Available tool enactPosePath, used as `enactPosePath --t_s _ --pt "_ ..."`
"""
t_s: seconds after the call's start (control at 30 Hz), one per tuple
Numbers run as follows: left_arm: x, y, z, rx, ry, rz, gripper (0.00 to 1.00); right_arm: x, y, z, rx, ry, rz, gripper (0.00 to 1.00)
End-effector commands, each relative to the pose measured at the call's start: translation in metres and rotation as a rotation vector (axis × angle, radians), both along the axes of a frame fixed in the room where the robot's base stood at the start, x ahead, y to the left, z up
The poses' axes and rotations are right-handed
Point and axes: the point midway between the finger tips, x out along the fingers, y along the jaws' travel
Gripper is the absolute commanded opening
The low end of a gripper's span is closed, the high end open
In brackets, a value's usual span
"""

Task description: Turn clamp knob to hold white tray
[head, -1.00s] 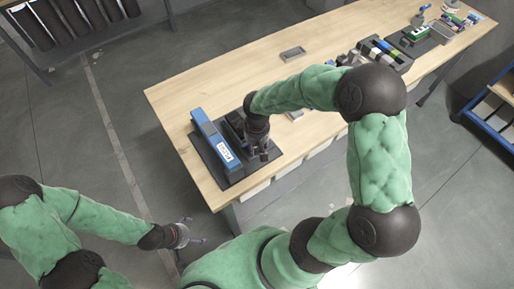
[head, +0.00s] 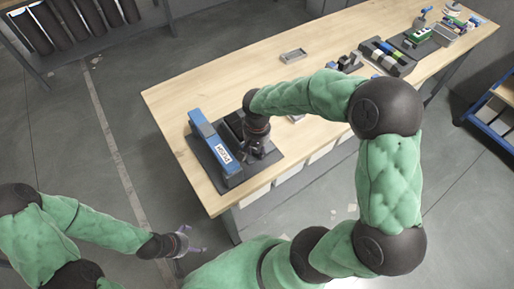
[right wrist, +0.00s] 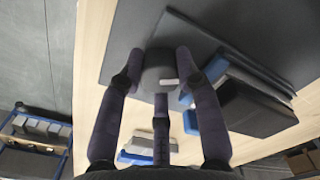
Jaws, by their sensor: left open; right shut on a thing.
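The clamp knob (right wrist: 158,72) is a dark grey round piece with a pale mark. It shows in the right wrist view between the fingers of my right gripper (right wrist: 160,62), which is shut on it. In the head view my right gripper (head: 256,152) is low over the dark base plate (head: 209,158), beside a blue upright block (head: 210,140) with a white label; the knob is hidden there. My left gripper (head: 190,243) is open and empty over the floor, off the bench's near left end. I cannot make out a white tray at the clamp.
The wooden bench (head: 215,86) has free room left of and behind the fixture. A small grey tray (head: 293,55) and a dark organiser (head: 400,66) lie further along. Pale bins (head: 254,194) sit under the near edge. A blue-framed cart (head: 487,125) stands at right.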

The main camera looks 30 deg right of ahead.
Motion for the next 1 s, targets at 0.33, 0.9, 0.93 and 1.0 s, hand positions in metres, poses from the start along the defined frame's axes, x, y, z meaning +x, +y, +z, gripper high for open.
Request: enactPosePath --t_s 0.33,0.9,0.93,1.0 --pt "0.000 0.000 0.000 0.000 0.000 0.000 1.00 0.000 0.000 -0.001 0.000 0.001 0.002 0.53" --pt "0.000 0.000 0.021 0.000 0.000 0.000 1.00 0.000 0.000 0.027 0.000 0.000 0.003 0.53" --pt "0.000 0.000 0.022 0.000 0.000 0.000 1.00 0.000 0.000 0.030 0.000 0.000 0.003 0.53" --pt "0.000 0.000 0.026 0.000 0.000 0.000 1.00 0.000 0.000 0.035 0.000 0.000 0.003 0.53"
